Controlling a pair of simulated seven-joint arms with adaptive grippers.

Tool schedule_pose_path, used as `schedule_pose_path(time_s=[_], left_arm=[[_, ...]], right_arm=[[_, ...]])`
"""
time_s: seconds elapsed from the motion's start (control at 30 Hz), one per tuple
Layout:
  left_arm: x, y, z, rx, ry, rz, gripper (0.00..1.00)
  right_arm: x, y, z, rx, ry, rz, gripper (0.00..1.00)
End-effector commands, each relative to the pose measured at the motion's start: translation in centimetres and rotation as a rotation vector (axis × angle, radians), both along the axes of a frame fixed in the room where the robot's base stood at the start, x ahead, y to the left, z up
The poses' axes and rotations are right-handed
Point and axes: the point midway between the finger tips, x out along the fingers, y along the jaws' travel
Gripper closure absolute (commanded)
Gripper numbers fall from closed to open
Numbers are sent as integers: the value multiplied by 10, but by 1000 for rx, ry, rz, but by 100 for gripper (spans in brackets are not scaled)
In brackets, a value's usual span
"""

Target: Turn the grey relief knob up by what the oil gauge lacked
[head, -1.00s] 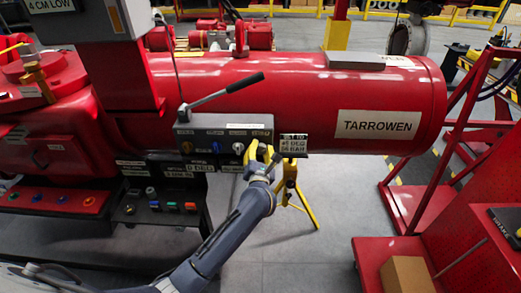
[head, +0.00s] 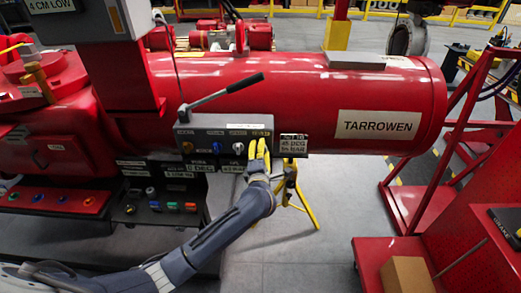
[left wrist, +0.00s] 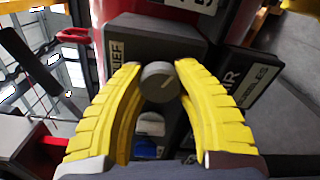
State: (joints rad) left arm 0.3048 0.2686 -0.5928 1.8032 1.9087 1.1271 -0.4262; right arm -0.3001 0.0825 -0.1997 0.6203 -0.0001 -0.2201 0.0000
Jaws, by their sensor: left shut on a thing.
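The grey relief knob (left wrist: 160,82) is a short round cap with a light mark on its face, beside a label whose visible part reads "IEF". My left gripper (head: 258,147) is at the right end of the grey valve panel (head: 222,138) in the head view. In the left wrist view, the yellow fingers of my left gripper (left wrist: 162,66) are shut on the knob, one on each side. In the head view the fingers hide the knob. I see no oil gauge face; a sign (head: 50,5) at upper left reads "4 CM LOW". My right gripper is out of view.
A blue knob (head: 215,147) and a silver knob (head: 238,148) sit left of the gripper. A black lever (head: 228,90) rises above the panel.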

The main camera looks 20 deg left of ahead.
Motion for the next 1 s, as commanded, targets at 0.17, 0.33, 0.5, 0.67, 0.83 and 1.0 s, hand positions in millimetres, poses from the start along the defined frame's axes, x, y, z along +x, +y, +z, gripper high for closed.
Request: schedule_pose_path(time_s=[0.17,0.33,0.5,0.67,0.83,1.0], left_arm=[[0,2,-1,56,17,4,98],[0,2,-1,81,23,4,98],[0,2,-1,87,25,4,98],[0,2,-1,86,25,4,98],[0,2,-1,86,25,5,61],[0,1,0,86,24,3,41]], right_arm=[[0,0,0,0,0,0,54],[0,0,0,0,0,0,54],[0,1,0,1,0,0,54],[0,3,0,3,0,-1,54],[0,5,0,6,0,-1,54],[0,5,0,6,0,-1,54]])
